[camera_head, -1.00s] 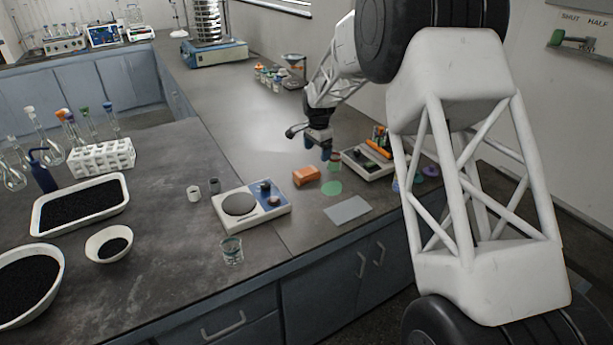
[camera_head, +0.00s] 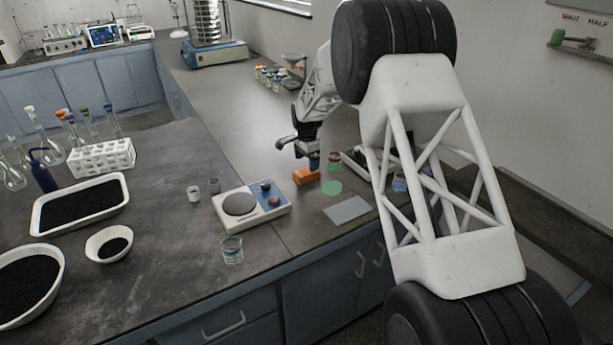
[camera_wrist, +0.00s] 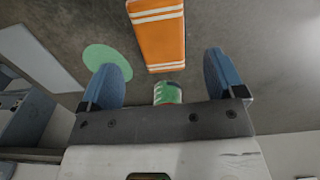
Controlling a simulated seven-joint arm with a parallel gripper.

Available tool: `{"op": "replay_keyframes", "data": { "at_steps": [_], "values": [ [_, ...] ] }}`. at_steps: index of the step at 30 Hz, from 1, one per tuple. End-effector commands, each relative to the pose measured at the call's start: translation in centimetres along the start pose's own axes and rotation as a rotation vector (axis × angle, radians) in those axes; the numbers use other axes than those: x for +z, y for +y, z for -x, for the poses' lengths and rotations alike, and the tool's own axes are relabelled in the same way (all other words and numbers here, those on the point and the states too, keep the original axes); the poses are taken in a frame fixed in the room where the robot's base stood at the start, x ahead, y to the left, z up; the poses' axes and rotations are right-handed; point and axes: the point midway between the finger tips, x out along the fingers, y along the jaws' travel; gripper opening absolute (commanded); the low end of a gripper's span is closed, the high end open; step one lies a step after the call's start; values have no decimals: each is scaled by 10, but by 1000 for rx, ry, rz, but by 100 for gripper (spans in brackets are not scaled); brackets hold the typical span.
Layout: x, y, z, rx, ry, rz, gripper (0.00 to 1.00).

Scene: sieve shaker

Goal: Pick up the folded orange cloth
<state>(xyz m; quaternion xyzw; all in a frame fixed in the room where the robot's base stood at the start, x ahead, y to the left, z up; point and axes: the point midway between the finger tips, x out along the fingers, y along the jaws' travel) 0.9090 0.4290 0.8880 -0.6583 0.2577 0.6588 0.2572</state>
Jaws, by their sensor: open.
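The folded orange cloth (camera_head: 304,177) lies on the grey bench in the head view, behind a flat green disc and right of the balance. In the wrist view the cloth (camera_wrist: 158,36), orange with white stripes, lies ahead of the fingertips, roughly centred between their lines. Its far end is cut off by the picture edge. My gripper (camera_wrist: 168,66) is open and empty, with its two blue fingers on either side and apart from the cloth. In the head view my gripper (camera_head: 312,160) hangs just above and beside the cloth's right end.
A green disc (camera_head: 331,188) lies close to the cloth. A small green-labelled jar (camera_wrist: 167,93) stands between the fingers near the palm. A grey plate (camera_head: 347,209), a balance (camera_head: 238,204) and a glass beaker (camera_head: 232,251) stand nearby. My arm partly hides a tray at right.

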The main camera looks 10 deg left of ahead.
Motion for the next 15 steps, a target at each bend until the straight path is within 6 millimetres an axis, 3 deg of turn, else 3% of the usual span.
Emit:
{"op": "replay_keyframes", "data": {
  "at_steps": [4, 15],
  "values": [
    [0, 0, -10, 0, 0, 0, 88],
    [0, 0, -11, -1, 0, 0, 88]
  ]
}}
